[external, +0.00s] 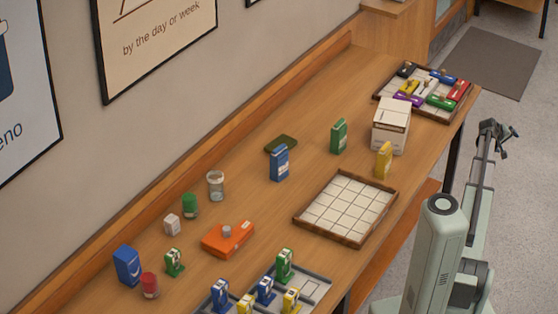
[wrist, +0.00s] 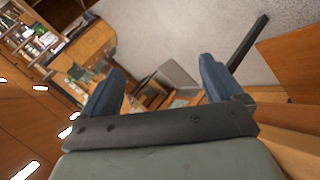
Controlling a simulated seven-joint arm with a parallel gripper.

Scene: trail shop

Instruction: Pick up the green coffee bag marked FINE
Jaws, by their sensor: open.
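A green bag (external: 338,136) stands upright on the table, right of a blue bag (external: 279,162) and left of a white box. Another green bag (external: 284,265) stands in the grey tray at the front, beside blue and yellow ones. A smaller green item (external: 174,262) stands farther left. The lettering on all of these is too small to read, so I cannot tell which is marked FINE. My gripper (external: 508,140) is off the table's right side, open and empty. The wrist view shows its two blue fingers spread apart (wrist: 160,72), with no bag between them.
A wooden-rimmed tray with white squares (external: 297,219) is empty mid-table. A white box (external: 377,136) and yellow bag (external: 384,160) stand behind it. A filled tray (external: 377,97) sits at the far end. An orange box (external: 220,240) and jar (external: 216,186) stand left.

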